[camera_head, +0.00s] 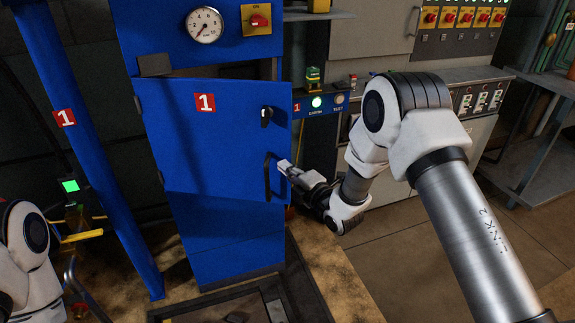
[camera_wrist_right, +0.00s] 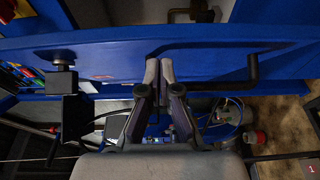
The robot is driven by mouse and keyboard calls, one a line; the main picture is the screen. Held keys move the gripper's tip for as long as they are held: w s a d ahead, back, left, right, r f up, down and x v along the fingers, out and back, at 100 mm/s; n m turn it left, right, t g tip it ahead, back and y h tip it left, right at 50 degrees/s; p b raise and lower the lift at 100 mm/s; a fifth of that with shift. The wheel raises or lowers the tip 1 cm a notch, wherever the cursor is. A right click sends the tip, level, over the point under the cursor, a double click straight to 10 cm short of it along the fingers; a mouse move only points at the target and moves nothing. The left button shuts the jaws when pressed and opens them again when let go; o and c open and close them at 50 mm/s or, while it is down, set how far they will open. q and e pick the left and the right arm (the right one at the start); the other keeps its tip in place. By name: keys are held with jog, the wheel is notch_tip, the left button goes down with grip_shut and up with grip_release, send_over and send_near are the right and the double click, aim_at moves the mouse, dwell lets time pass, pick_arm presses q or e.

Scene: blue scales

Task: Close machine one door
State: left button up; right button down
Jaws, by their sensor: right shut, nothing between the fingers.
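The blue door of machine one (camera_head: 205,145) carries a red "1" label and fills the middle of the head view. It stands in front of the blue cabinet (camera_head: 225,245), with a dark gap along its top, and appears ajar. A black bar handle (camera_head: 267,177) and a small black latch (camera_head: 266,117) are on its right side. My right gripper (camera_head: 284,166) is shut and empty beside the handle, at the door's right edge. In the right wrist view its fingertips (camera_wrist_right: 158,72) are together against or close before a blue panel (camera_wrist_right: 100,62); contact is unclear. My left gripper is out of view.
A pressure gauge (camera_head: 204,25) and a red switch (camera_head: 259,19) are above the door. A blue post (camera_head: 90,150) stands left. A small control panel (camera_head: 318,104) with a lit green button is right of the door. A grey counter (camera_head: 450,76) runs behind my right arm.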

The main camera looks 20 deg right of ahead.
jog(key=shift+w+d, duration=0.4)
jog(key=shift+w, duration=0.15)
jog(key=shift+a, duration=0.1)
